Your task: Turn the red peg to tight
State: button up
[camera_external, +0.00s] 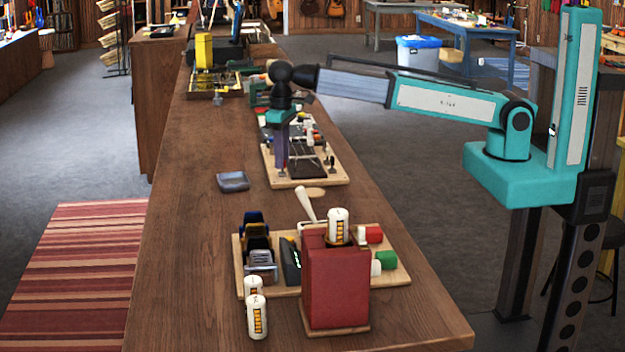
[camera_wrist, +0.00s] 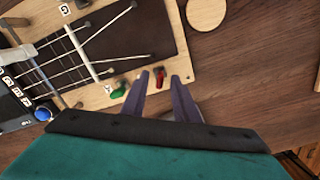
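The red peg (camera_wrist: 159,77) stands at the edge of a light wooden board (camera_wrist: 207,66) in the wrist view. My gripper (camera_wrist: 158,75) is open, its two purple fingers apart. The red peg shows between the fingertips with a gap on both sides; I cannot tell the height difference. A green peg (camera_wrist: 119,90) is just left of the left fingertip. In the external view my gripper (camera_external: 282,165) points down over the board (camera_external: 335,178), where the red peg cannot be made out. Any tight mark is not readable.
A round wooden disc (camera_wrist: 206,13) is near the board. Bare wood lies left of the board.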

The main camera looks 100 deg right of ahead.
jog(key=shift+r, duration=0.15)
notch_tip(320, 180, up, 14)
jog(key=p, duration=0.7)
jog(key=shift+f, duration=0.25)
dwell(0.5)
